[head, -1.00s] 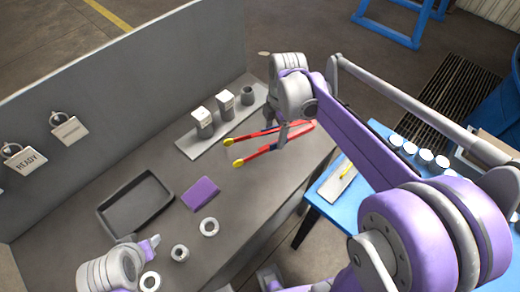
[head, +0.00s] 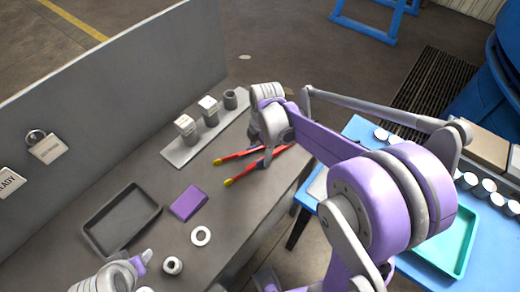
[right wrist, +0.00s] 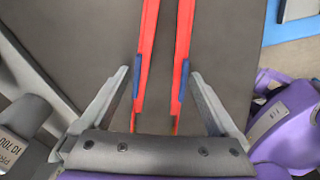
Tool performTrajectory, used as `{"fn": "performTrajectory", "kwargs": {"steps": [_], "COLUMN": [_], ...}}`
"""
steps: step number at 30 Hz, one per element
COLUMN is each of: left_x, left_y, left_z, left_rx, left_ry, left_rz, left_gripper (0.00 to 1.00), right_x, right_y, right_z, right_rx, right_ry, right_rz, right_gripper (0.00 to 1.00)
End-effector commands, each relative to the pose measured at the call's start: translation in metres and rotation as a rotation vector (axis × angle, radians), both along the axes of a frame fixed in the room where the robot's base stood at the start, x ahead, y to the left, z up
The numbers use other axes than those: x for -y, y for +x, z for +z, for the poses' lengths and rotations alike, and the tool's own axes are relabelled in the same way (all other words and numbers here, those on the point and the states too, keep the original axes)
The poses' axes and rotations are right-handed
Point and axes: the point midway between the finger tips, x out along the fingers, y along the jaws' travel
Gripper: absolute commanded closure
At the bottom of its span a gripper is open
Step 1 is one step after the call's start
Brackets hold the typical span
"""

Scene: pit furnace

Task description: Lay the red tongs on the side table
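The red tongs (head: 247,153) have yellow tips and blue grip patches; they are over the right end of the grey bench (head: 225,222). My right gripper (head: 272,158) has its fingers against the outer sides of the two arms at the blue patches. The tongs (right wrist: 183,35) run between the fingers (right wrist: 161,75) in the right wrist view. Their height above the bench is hard to tell. The blue side table (head: 357,128) stands to the right, partly hidden by my right arm. My left gripper (head: 142,262) is at the bottom left, its fingers partly seen.
The bench holds a dark tray (head: 122,220), a purple block (head: 188,203), pale rings (head: 201,236) and a board (head: 180,153) with small containers. The side table carries several jars (head: 468,180) and a teal tray (head: 462,235). A gap separates bench and side table.

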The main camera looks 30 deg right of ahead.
Motion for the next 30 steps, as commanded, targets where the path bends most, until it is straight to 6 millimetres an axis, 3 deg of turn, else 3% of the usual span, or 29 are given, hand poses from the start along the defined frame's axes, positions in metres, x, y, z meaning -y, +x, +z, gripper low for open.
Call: {"fn": "performTrajectory", "kwargs": {"steps": [11,24,30], "left_x": [0.0,0.0,0.0], "left_y": [0.001,0.004,0.004], "left_z": [0.002,0.012,0.014], "left_rx": [0.001,0.007,0.008], "left_ry": [0.0,0.0,0.0], "left_rz": [0.0,0.0,0.0], "left_gripper": [0.5,0.5,0.5], "right_x": [0.001,0.007,0.009], "right_y": [0.0,0.0,0.0], "right_z": [0.01,0.097,0.117], "right_rx": [0.0,0.001,0.001], "right_ry": [0.0,0.0,0.0], "right_rz": [0.0,0.0,-0.003], "right_gripper": [0.0,0.0,0.0]}}
